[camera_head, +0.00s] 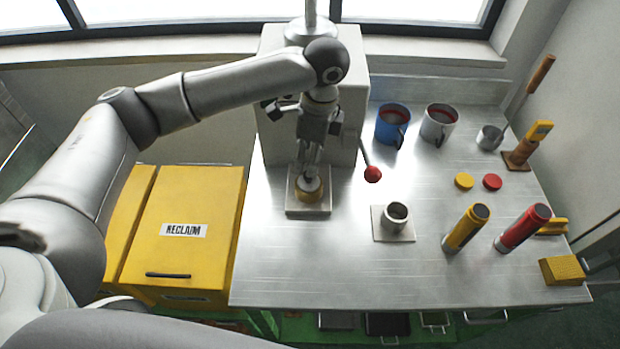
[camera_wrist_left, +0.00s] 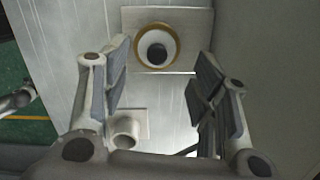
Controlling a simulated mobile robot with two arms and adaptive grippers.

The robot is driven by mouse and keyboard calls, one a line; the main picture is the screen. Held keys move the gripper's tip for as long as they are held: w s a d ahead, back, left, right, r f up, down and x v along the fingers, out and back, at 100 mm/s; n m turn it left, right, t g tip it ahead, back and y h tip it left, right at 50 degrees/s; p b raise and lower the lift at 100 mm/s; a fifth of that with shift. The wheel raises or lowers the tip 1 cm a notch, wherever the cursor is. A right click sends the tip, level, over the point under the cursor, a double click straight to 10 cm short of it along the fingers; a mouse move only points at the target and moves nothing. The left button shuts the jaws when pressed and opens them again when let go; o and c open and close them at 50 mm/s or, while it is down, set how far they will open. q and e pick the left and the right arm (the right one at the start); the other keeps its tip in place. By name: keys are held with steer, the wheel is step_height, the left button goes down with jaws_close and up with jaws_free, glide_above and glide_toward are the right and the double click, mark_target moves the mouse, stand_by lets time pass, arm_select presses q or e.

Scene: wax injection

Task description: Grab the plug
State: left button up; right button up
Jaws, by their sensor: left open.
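A round gold-rimmed fitting (camera_head: 309,193) sits on a square metal plate on the bench, below my left gripper (camera_head: 310,165). In the left wrist view the fitting (camera_wrist_left: 138,55) has a pale inside and a dark round piece (camera_wrist_left: 157,51) at its centre, which may be the plug; I cannot tell for certain. My left gripper (camera_wrist_left: 160,85) is open and empty, pointing down, with its fingers spread. The fitting appears beyond the fingertips, between them and toward the top of that view. My right gripper is not in view.
A pale box-shaped machine (camera_head: 349,60) stands behind the gripper, with a red-knobbed lever (camera_head: 372,174) on its right. A hollow metal cylinder (camera_head: 396,217) stands on another plate to the right. Mugs, yellow and red cylinders occupy the bench's right side. The bench's front is clear.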

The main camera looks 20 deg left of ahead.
mark_target(309, 182)
arm_select(q)
steer(key=shift+s+a+f, duration=0.1)
steer(key=shift+s+f, duration=0.15)
steer(key=shift+f, duration=0.4)
step_height(309, 182, down, 5)
steer(key=shift+w+r+p, duration=0.1)
steer(key=shift+r+p, duration=0.1)
steer(key=shift+p, duration=0.65)
steer(key=shift+f, duration=0.45)
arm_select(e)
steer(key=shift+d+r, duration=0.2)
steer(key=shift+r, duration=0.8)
arm_select(q)
steer(key=c, duration=1.2)
steer(key=shift+r, duration=0.1)
jaws_close()
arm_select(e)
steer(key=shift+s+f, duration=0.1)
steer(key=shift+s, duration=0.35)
